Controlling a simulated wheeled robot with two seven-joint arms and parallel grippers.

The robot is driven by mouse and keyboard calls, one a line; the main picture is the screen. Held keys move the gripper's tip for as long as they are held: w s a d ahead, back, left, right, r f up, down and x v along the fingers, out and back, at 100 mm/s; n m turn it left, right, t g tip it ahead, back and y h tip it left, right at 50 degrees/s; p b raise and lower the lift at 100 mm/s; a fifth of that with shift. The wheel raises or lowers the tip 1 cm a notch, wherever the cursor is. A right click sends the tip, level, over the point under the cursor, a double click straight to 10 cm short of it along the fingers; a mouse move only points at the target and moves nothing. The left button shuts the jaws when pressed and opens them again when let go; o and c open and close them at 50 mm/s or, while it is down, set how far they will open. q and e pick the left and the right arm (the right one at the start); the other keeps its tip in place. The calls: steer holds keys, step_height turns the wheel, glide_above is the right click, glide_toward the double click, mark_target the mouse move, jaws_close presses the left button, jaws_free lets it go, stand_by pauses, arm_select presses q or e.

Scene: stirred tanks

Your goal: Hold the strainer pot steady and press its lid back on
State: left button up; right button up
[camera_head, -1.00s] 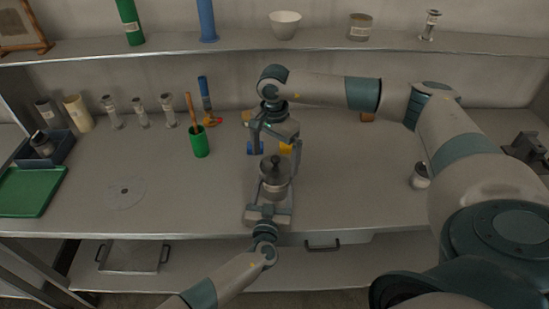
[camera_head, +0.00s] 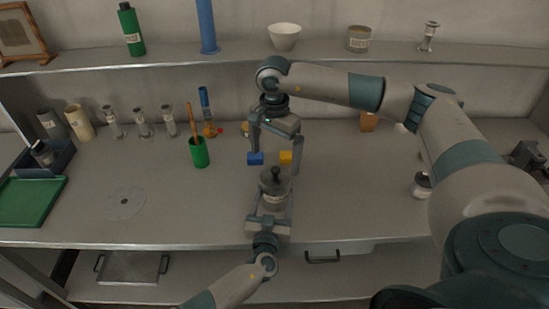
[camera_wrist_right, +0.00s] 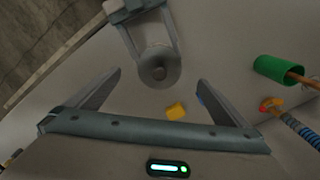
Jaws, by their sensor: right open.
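The strainer pot (camera_head: 275,199), a small grey metal pot, stands upright near the front of the bench. Its darker lid with a knob (camera_head: 275,179) is on top; I cannot tell whether it is fully seated. The lid also shows from above in the right wrist view (camera_wrist_right: 160,67). My left gripper (camera_head: 274,204) comes from the front edge with a finger along each side of the pot, closed on it. My right gripper (camera_head: 276,160) is open and empty, pointing down above and just behind the pot; in its wrist view its fingers are wide apart.
A blue block (camera_head: 255,158) and a yellow block (camera_head: 286,157) lie behind the pot. A green cup (camera_head: 199,153) with a stick stands to the left. A flat disc (camera_head: 125,203) and a green tray (camera_head: 32,202) lie farther left. A jar (camera_head: 421,186) stands right, near my right arm.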

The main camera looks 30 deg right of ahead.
steer(key=shift+r, duration=0.6)
jaws_close()
steer(key=shift+f, duration=1.85)
stand_by(1.3)
step_height(320, 180, up, 7)
stand_by(1.4)
